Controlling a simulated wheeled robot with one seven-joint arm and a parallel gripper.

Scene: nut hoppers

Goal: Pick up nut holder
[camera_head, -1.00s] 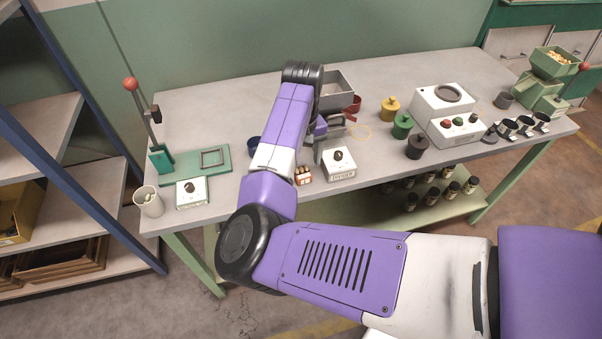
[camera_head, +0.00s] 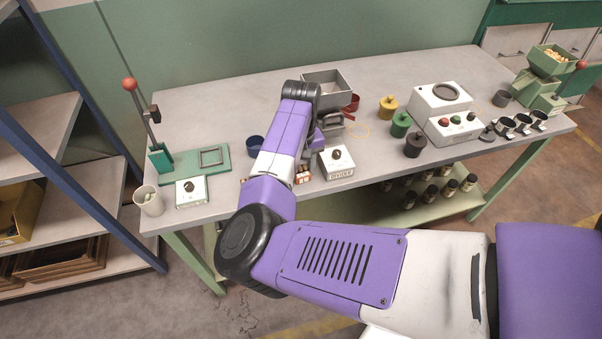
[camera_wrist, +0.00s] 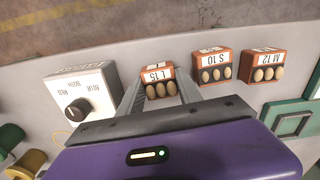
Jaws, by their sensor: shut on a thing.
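The nut holder labelled L 15 (camera_wrist: 158,84) is a small orange block with a white label and a row of brown nuts. It sits between the two fingers of my gripper (camera_wrist: 160,92) in the wrist view, and the gripper is shut on it. It also shows in the head view (camera_head: 303,173), just left of the white dial box and partly behind my arm. I cannot tell whether it is clear of the table. Two similar holders, S 10 (camera_wrist: 215,68) and M 12 (camera_wrist: 264,68), stand to its right in the wrist view.
The white dial box (camera_head: 336,163) is close beside the held holder. A metal hopper (camera_head: 328,80) stands behind my wrist. Yellow (camera_head: 389,107), green (camera_head: 400,125) and dark (camera_head: 415,146) lidded pots are farther right. A green lever press (camera_head: 160,157) is at left.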

